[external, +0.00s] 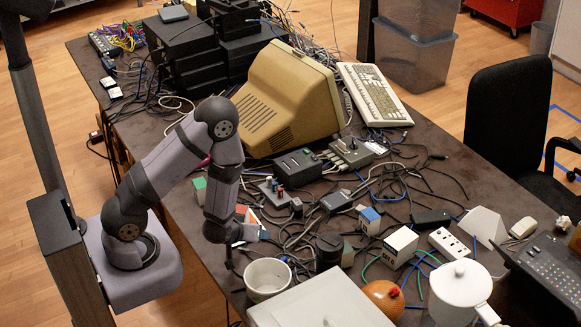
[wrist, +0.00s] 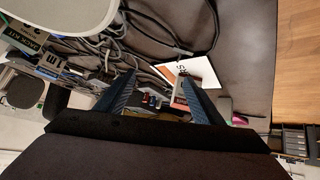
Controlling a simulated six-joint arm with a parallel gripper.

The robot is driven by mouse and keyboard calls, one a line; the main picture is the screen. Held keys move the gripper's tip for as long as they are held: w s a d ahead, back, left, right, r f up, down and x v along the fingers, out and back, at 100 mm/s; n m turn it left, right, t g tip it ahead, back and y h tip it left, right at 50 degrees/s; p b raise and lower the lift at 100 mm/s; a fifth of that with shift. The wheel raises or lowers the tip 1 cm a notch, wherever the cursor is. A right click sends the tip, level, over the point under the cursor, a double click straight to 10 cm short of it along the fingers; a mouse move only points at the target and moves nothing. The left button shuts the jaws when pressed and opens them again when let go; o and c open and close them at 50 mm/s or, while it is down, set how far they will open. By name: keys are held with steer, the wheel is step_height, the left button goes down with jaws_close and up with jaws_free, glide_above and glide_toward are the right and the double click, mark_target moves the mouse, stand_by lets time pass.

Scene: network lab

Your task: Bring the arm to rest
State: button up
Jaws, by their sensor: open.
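My arm stands on its base at the left of the desk and bends down over the desk's near left part. My gripper (external: 247,251) is low there, behind and left of a white bowl (external: 268,278). In the wrist view its two dark blue fingers (wrist: 158,78) are spread apart, with nothing held between them. Grey cables and a small board show beyond the fingers. How far the fingertips are from the desk I cannot tell.
The desk (external: 140,125) is crowded with cables and small boxes. A beige monitor (external: 285,95) and keyboard (external: 373,95) stand behind. A white pot (external: 458,290) and a round orange-brown object (external: 384,298) are at the right. A white card (wrist: 190,72) lies beyond the fingers.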

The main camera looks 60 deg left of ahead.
steer(key=d+r+m+g+h, duration=0.1)
steer(key=d+r+m+h, duration=0.15)
steer(key=d, duration=0.35)
steer(key=s+d+r+m+g+h, duration=0.2)
steer(key=s+r+m+g, duration=0.4)
steer(key=s+r, duration=0.5)
steer(key=shift+s+r+m+h, duration=0.25)
steer(key=shift+s+m+h, duration=0.15)
steer(key=shift+s, duration=0.5)
